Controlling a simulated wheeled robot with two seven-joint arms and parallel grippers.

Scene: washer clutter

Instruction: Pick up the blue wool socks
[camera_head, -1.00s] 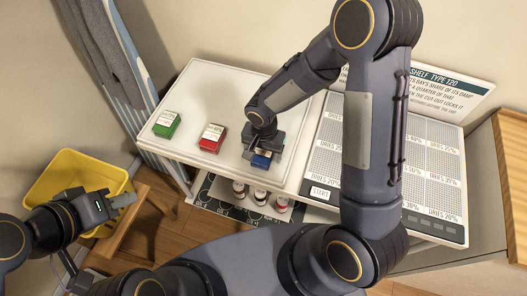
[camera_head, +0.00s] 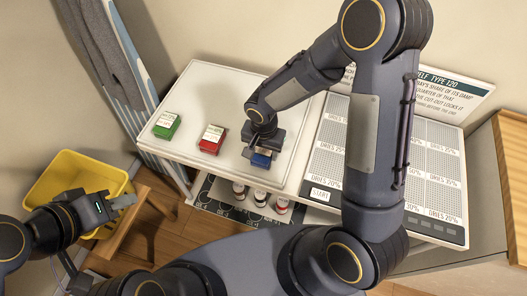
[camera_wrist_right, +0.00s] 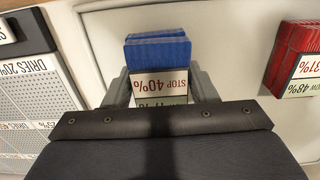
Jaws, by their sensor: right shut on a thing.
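The blue wool socks (camera_head: 261,159) are a folded blue bundle with a white paper band, on the white top near its front right edge. In the right wrist view the bundle (camera_wrist_right: 158,52) sits between the two fingers, its band reading "STOP 40%". My right gripper (camera_head: 262,150) is shut on it from above; the arm hides part of it. I cannot tell whether the bundle is clear of the surface. My left gripper (camera_head: 124,201) is at the lower left by the yellow bin, away from the socks; its fingers are too small to judge.
A red bundle (camera_head: 211,138) and a green bundle (camera_head: 166,125) lie left of the blue one on the white top (camera_head: 205,90). The grey drying shelf (camera_head: 328,140) stands right. Several bottles (camera_head: 260,199) sit below the front edge. A yellow bin (camera_head: 75,170) is at left.

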